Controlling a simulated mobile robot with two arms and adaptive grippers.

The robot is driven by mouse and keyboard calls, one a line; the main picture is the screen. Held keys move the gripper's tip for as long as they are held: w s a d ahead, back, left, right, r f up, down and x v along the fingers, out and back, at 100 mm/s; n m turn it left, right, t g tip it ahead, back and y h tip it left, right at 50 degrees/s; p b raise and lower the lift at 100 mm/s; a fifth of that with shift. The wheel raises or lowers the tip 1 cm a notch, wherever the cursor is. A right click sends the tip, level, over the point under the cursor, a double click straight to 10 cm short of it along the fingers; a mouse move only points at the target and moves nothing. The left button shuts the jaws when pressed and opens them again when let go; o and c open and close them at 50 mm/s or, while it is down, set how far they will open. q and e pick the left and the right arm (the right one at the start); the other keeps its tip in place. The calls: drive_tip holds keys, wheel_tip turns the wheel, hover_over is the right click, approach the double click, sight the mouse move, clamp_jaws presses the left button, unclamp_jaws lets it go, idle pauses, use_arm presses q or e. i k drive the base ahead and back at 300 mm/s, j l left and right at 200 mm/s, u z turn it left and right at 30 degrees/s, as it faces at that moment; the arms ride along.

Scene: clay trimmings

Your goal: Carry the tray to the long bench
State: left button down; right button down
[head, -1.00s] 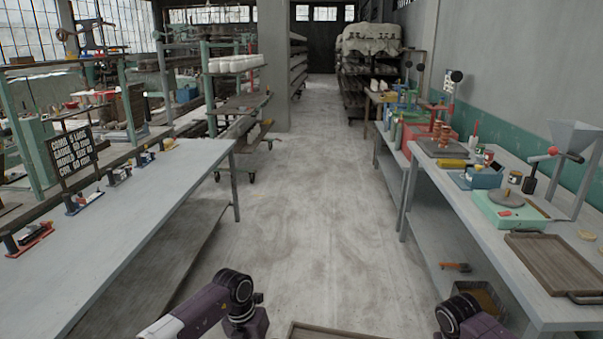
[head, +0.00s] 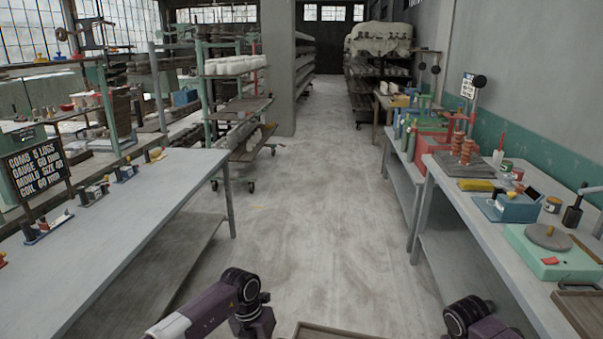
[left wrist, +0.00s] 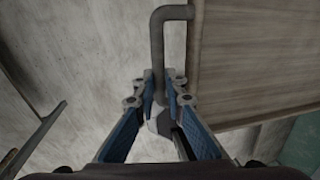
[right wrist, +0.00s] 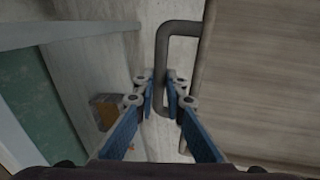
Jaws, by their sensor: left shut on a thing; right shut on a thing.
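The wooden tray (head: 345,333) shows only its far edge at the bottom of the head view. Its boards (left wrist: 255,60) fill the right of the left wrist view, and they also show in the right wrist view (right wrist: 260,80). My left gripper (left wrist: 163,82) is shut on one grey bar handle of the tray. My right gripper (right wrist: 160,84) is shut on the other handle. The tray is held off the floor. A long grey bench (head: 130,205) runs along the left; another bench (head: 470,225) runs along the right. Which one is the long bench I cannot tell.
A wheeled rack (head: 240,110) stands ahead. The aisle floor (head: 310,220) is clear.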

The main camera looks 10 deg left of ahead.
sight(31, 300)
drive_tip(key=i, duration=1.85)
drive_tip(key=i+u, duration=0.25)
drive_tip(key=i+l+u, duration=0.1)
drive_tip(key=i+u, duration=0.15)
drive_tip(key=j+u, duration=0.15)
drive_tip(key=u, duration=2.65)
drive_tip(key=i, duration=1.4)
